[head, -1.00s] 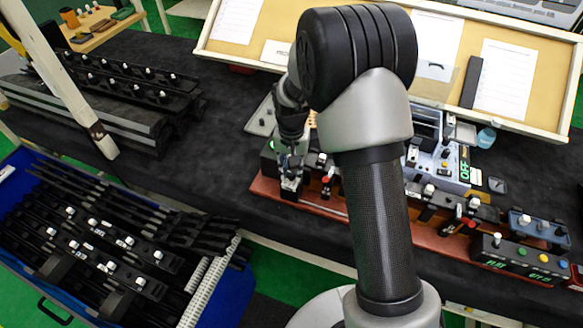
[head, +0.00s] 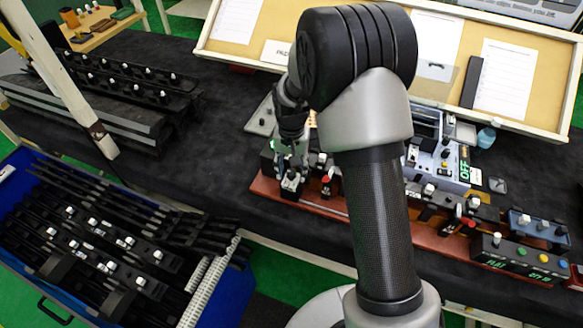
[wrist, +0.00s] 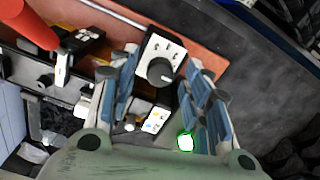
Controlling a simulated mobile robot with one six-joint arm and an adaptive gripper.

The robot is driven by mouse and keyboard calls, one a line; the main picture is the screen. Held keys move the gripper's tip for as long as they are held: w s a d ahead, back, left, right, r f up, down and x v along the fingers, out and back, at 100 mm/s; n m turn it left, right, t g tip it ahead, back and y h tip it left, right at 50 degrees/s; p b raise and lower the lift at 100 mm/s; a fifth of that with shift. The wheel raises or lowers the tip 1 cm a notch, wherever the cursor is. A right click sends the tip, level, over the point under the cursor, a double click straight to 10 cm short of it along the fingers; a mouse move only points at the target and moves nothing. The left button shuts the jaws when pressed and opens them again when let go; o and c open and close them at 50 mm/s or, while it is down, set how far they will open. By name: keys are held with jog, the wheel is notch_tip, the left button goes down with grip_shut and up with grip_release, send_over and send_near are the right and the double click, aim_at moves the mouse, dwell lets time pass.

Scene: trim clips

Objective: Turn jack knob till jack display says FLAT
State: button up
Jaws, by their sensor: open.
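A small box with a white dial face (wrist: 150,47) and a round black knob (wrist: 160,71) shows in the wrist view. The knob's pale pointer mark points right. My gripper (wrist: 163,88) is open, with one blue-padded finger on each side of the knob and apart from it. In the head view my gripper (head: 291,178) is over the left end of the red-brown base, partly hiding the dial box. A black box (head: 525,258) at the right end has small green displays; the left one (head: 495,265) appears to read FLAT, though it is tiny.
A grey-blue unit (head: 440,160) with an OFF display stands behind my arm. A red-topped part (head: 327,184) is close right of my gripper. A blue bin (head: 225,290) of black strips is at the lower left. Dark table is clear left of the base.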

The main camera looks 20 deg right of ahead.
aim_at(292, 172)
notch_tip(292, 172, up, 12)
dwell(0.6)
jog(key=shift+s, duration=0.1)
jog(key=s+r+n+t+b, duration=0.25)
jog(key=s+r, duration=0.65)
jog(key=s, duration=0.5)
jog(key=s+f+n+t+b, duration=0.2)
jog(key=s+b, duration=0.1)
jog(key=s, duration=1.1)
jog(key=shift+f, duration=0.35)
jog(key=shift+w, duration=0.1)
jog(key=shift+c, duration=0.3)
